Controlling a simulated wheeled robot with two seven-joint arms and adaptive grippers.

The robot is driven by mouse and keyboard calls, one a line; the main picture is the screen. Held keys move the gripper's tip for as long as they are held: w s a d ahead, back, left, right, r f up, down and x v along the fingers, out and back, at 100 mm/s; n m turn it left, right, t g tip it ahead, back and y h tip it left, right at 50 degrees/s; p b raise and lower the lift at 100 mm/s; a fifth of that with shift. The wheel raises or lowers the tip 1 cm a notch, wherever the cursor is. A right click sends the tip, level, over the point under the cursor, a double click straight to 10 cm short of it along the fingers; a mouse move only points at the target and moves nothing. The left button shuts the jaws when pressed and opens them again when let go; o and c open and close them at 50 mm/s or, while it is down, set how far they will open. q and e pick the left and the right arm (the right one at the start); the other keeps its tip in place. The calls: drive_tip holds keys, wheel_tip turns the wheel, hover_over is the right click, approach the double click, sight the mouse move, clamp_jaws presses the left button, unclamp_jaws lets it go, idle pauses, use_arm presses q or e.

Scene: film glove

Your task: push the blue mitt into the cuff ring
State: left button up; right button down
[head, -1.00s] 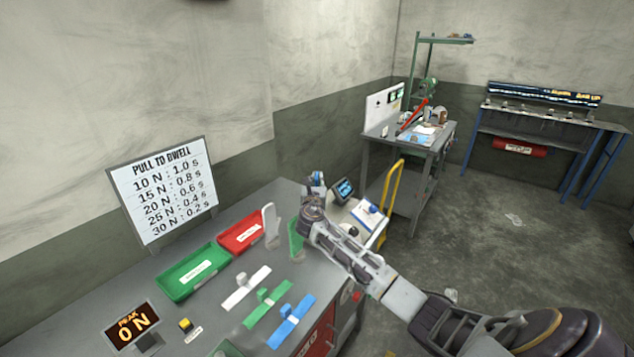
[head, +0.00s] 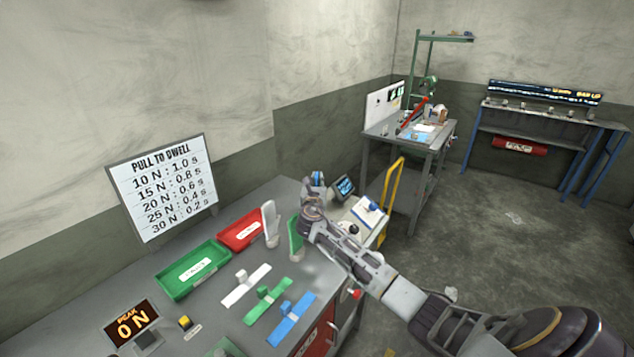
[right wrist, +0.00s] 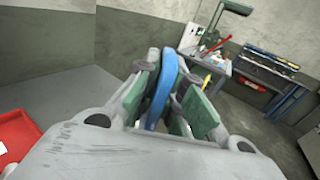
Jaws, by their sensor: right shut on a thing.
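My right gripper (head: 317,184) is over the far right end of the grey bench in the head view. It is shut on the blue mitt (right wrist: 160,92), which stands edge-on between the green finger pads in the right wrist view. Only a thin bluish part of it shows in the head view. A white mitt (head: 270,224) and a green mitt (head: 295,238) stand upright to the left of my right arm. I cannot make out the cuff ring, which may be hidden by the gripper. My left gripper is not in view.
Red (head: 241,232) and green (head: 192,271) trays lie along the bench's back. White, green and blue strips (head: 292,320) with small blocks lie in front. A peak display (head: 132,325) reads 0 N. A small screen (head: 344,187) stands just right of the gripper.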

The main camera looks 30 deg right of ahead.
drive_tip(key=shift+f+b, duration=0.45)
drive_tip(key=shift+f, duration=0.4)
idle(0.3)
drive_tip(key=c, duration=1.5)
unclamp_jaws()
drive_tip(key=shift+o, duration=0.2)
drive_tip(key=v, duration=1.2)
drive_tip(key=shift+a, duration=0.1)
